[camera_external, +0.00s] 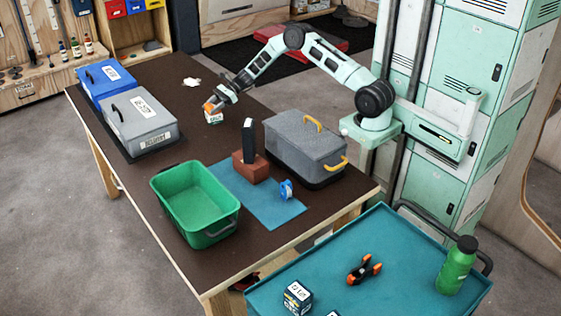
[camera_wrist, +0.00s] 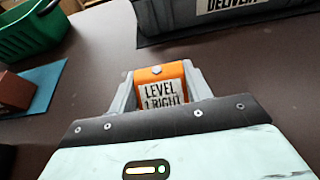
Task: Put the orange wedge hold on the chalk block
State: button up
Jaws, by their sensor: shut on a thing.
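My gripper (camera_external: 215,103) is shut on the orange wedge hold (camera_external: 208,106), over the far middle part of the brown table. In the wrist view, the hold (camera_wrist: 174,70) sits between the fingers, with a white label reading "LEVEL 1 RIGHT". Just below it in the external view is a small pale face with printed letters (camera_external: 213,117). I cannot tell whether this is the chalk block or part of the hold, nor whether the hold touches anything beneath. The hold's underside is hidden.
A grey case (camera_external: 140,122) and a blue case (camera_external: 106,80) stand at the table's left. A green bin (camera_external: 162,196), a brick-red block (camera_external: 249,168) with an upright black piece, and a grey box with yellow handles (camera_external: 305,151) stand nearer. A white scrap (camera_external: 191,83) lies beyond my gripper.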

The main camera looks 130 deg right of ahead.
jog(key=shift+f, duration=0.1)
jog(key=o, duration=1)
jog(key=shift+c, duration=0.2)
jog(key=shift+s+r, duration=0.25)
jog(key=shift+s, duration=0.1)
jog(key=b+v, duration=0.1)
jog(key=v, duration=1)
jog(key=shift+s+r, duration=0.1)
